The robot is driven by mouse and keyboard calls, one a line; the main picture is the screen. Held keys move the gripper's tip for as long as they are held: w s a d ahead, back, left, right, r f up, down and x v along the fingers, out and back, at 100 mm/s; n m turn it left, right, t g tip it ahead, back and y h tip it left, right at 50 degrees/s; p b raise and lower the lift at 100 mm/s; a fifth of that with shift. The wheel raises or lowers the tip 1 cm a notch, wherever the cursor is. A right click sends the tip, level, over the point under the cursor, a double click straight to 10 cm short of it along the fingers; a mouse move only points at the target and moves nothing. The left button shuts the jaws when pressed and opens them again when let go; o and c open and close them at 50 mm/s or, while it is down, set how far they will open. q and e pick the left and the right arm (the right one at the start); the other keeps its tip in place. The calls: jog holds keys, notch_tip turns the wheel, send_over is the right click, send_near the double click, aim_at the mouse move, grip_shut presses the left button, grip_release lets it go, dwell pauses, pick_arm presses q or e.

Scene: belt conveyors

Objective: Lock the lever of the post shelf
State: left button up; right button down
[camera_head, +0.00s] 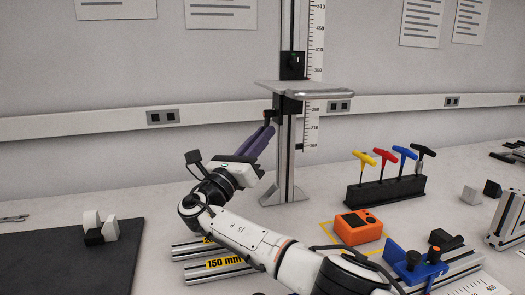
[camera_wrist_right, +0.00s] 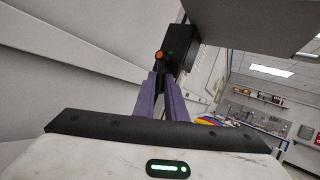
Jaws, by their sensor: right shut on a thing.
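The post shelf (camera_head: 305,89) is a grey plate on an upright metal post (camera_head: 292,160). A black clamp block (camera_head: 290,105) holds it from below, and this block also shows in the wrist view (camera_wrist_right: 181,55). A small dark lever with an orange end (camera_wrist_right: 161,56) sticks out at the block's left side. My right gripper (camera_head: 267,129) reaches up to the lever from the lower left, below the shelf. Its purple fingers (camera_wrist_right: 161,78) are shut on the lever, just below the orange end. The fingers partly hide the lever. My left gripper is out of view.
A rack of coloured T-handle tools (camera_head: 385,190) and an orange box (camera_head: 358,227) stand right of the post. A blue clamp fixture (camera_head: 412,268) is at front right. Metal bars lie under my right arm. A dark mat (camera_head: 60,265) is at left.

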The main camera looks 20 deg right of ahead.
jog(key=shift+f, duration=0.15)
dwell(0.3)
jog(key=c, duration=1.8)
grip_release()
